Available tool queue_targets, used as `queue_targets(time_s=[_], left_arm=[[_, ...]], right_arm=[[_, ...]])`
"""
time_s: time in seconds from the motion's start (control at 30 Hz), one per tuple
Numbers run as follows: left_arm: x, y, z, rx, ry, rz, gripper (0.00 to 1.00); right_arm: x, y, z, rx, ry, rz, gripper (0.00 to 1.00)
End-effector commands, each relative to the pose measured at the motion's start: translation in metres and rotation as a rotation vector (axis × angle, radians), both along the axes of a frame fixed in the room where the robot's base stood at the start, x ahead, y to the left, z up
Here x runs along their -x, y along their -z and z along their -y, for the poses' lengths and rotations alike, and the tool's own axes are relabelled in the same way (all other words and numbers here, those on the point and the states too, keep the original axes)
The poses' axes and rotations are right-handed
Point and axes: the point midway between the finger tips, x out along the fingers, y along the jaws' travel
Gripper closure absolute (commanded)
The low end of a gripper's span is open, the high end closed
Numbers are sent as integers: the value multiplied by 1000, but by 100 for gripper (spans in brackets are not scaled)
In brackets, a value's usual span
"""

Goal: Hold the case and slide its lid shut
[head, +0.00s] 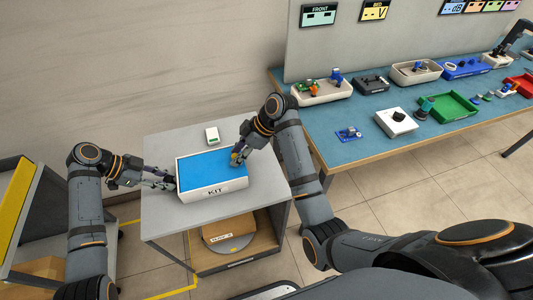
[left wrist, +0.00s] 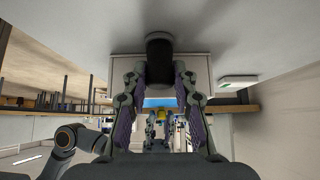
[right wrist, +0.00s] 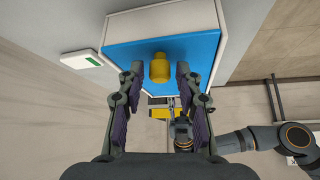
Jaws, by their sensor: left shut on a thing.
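The white case (head: 213,192), marked KIT, stands on a grey stand. Its flat blue lid (head: 205,166) covers most of the visible top; I cannot tell whether a gap is left. A yellow knob (right wrist: 160,69) stands on the lid. My left gripper (head: 173,184) is at the case's left side. In the left wrist view its fingers close on a dark handle (left wrist: 159,58) on the case. My right gripper (head: 236,158) is over the lid's right part. In the right wrist view its fingers are open on both sides of the knob, with gaps beside it.
A small white device with a green display (head: 212,135) lies behind the case on the grey stand (head: 160,226). A round item (head: 229,238) sits on the shelf below. A blue workbench (head: 365,150) with trays and parts is at the right. A yellow-grey cart (head: 30,220) is at the left.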

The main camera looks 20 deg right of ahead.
Motion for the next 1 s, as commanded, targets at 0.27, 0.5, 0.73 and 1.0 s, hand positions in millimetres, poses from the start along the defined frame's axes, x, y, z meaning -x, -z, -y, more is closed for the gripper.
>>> queue_targets(time_s=[0.27,0.5,0.73,1.0], left_arm=[[0,0,0,1,0,0,100],[0,0,0,0,0,0,100],[0,0,0,0,-1,1,100],[0,0,0,-1,-1,1,100]], right_arm=[[0,0,1,2,1,0,52],[2,-16,13,4,2,4,52],[10,-63,44,7,3,4,52],[17,-95,65,-2,3,5,52]])
